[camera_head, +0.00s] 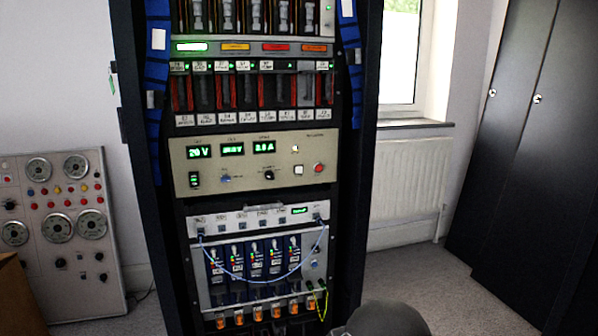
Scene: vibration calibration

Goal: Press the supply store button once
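The beige power supply panel (285,188) sits at mid-height in a tall dark rack. Its green displays read about 20 V on the left (199,152) and 0.0 A on the right (264,146); the middle one (232,149) is hard to read. A pale square button (298,170) sits beside a round red button (319,168). A small lit square (295,149) is above them. The labels are too small to tell which is the store button. A dark rounded part of my arm shows at the bottom edge, apart from the panel in the picture. My gripper's fingers are not visible.
Below the supply is a grey unit (262,218) with blue modules and looping cables. Above are card slots with red parts (255,92). A gauge panel (58,228) stands left, dark cabinets (530,130) right. Grey floor (415,285) is clear right of the rack.

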